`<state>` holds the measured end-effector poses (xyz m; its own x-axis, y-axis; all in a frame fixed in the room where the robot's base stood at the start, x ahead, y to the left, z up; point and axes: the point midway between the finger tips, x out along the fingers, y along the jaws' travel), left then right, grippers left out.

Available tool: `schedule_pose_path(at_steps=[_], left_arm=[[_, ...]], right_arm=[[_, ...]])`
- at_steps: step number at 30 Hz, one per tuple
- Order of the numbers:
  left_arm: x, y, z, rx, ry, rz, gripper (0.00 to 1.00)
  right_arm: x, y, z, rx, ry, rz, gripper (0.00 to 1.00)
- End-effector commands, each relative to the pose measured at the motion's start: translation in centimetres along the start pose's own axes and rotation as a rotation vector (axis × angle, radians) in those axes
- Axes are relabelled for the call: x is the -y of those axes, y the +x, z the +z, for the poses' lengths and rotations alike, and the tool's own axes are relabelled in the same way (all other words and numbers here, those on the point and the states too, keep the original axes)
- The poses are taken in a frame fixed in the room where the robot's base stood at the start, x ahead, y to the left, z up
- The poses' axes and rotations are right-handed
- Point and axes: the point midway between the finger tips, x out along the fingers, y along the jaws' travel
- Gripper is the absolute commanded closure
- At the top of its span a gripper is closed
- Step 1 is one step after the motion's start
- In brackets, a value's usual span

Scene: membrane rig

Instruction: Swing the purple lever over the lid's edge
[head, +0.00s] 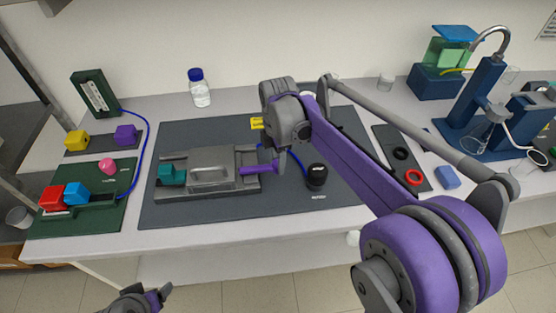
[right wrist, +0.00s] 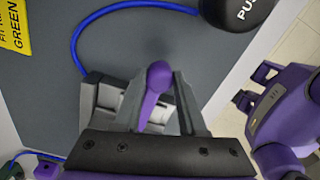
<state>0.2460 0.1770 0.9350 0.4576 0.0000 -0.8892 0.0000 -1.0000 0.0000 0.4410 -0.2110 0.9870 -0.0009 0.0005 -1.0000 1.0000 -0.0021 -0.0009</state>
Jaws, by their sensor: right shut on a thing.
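The purple lever (head: 252,170) sticks out from the right end of the grey rig with its lid (head: 210,157), which stands on the dark mat. In the right wrist view the lever's rounded purple knob (right wrist: 157,75) lies between the two grey fingers. My right gripper (head: 280,166) is shut on the lever at the rig's right side; its arm hides part of the mat behind. A teal block (head: 172,173) sits at the rig's left end. My left gripper (head: 150,298) is low at the bottom edge, away from the table, and its jaws are unclear.
A black push button (head: 317,176) stands just right of the right gripper. A yellow label (head: 257,123) and blue cable lie behind. A green tray (head: 100,208) with coloured blocks is at left. A dark tray with rings (head: 402,153) is at right. The mat's front is clear.

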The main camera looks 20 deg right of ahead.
Motion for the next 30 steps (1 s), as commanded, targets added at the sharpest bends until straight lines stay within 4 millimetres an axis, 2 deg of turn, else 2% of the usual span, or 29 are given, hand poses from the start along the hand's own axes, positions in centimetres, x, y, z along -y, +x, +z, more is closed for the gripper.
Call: schedule_pose_path(at_steps=[2, 3, 7, 16, 19, 23, 30], left_arm=[[0.0, 0.0, 0.0, 0.000, 0.000, 0.000, 0.25], [0.0, 0.0, 0.0, 0.000, 0.000, 0.000, 0.25], [0.0, 0.0, 0.0, 0.000, 0.000, 0.000, 0.25], [0.0, 0.0, 0.0, 0.000, 0.000, 0.000, 0.25], [0.0, -0.1, -0.1, -0.001, 0.000, 0.000, 0.25], [0.0, -0.2, -0.2, -0.002, 0.000, 0.000, 0.25], [0.0, -0.5, -0.6, -0.005, 0.000, 0.000, 0.25]], right_arm=[[-0.1, -0.1, 0.0, 0.001, -0.001, 0.003, 1.00], [-0.1, -0.1, 0.0, 0.001, -0.001, 0.003, 0.54], [-0.1, -0.1, 0.0, 0.001, 0.000, 0.002, 0.31], [-0.1, -0.1, 0.0, 0.001, 0.001, 0.001, 0.29], [-0.1, -0.7, 0.0, 0.001, 0.001, 0.002, 0.29], [-0.1, -2.7, 0.0, 0.001, 0.001, 0.002, 0.29], [-0.1, -7.6, 0.0, 0.001, 0.000, 0.002, 0.29]])
